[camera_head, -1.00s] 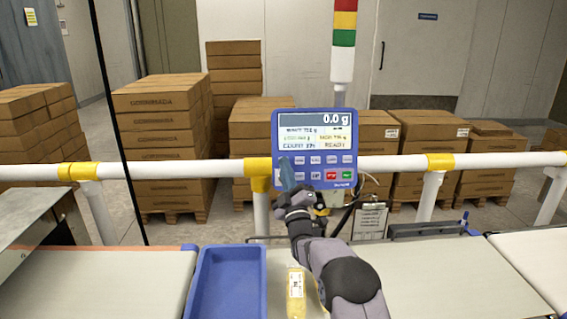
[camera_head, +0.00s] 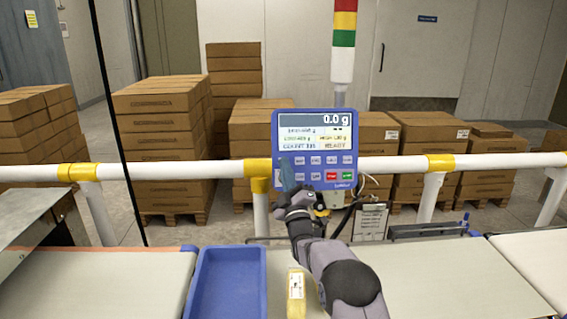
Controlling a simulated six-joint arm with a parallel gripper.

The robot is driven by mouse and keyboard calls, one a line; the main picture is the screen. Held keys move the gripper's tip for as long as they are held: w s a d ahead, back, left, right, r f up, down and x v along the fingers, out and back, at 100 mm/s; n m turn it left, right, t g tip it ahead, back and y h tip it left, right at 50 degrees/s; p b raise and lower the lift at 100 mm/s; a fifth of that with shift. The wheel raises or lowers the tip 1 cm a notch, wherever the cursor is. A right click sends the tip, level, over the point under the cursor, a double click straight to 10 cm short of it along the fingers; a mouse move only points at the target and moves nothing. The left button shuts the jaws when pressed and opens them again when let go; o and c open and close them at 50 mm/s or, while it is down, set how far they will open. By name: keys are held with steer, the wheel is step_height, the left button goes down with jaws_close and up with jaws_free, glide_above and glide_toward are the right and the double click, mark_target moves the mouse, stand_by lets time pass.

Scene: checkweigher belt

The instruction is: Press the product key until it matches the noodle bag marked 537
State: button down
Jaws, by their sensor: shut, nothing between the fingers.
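The blue control panel (camera_head: 315,194) stands on a post behind the belt. Its display (camera_head: 315,132) reads 0.0 g and READY, with smaller product text too blurred to read surely. Below it are two rows of keys, including a red and a green one. My gripper (camera_head: 286,168) is shut and empty, its tip in front of the keys at the panel's left side, hiding some of them. I cannot tell whether it touches a key. A yellow noodle bag (camera_head: 296,304) with a white label lies on the belt (camera_head: 430,285), partly beside my arm. Its marking is unreadable.
An empty-looking blue tray (camera_head: 228,252) sits left of the bag. A white rail (camera_head: 390,162) with yellow joints runs behind the belt. A clipboard (camera_head: 371,222) hangs below the panel. Stacked cartons (camera_head: 160,130) and a signal tower (camera_head: 343,60) stand behind.

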steer(key=shift+s+r, duration=0.15)
steer(key=shift+s, duration=0.55)
steer(key=shift+s+b, duration=0.15)
steer(key=shift+b, duration=0.15)
steer(key=s, duration=0.2)
steer(key=s+r+b, duration=0.1)
steer(key=s, duration=0.1)
steer(key=shift+s+r, duration=0.2)
steer(key=shift+s, duration=0.05)
stand_by(3.3)
steer(key=s+p, duration=0.1)
steer(key=s, duration=0.1)
steer(key=s+r+p, duration=0.1)
steer(key=shift+s, duration=0.35)
steer(key=shift+w, duration=0.15)
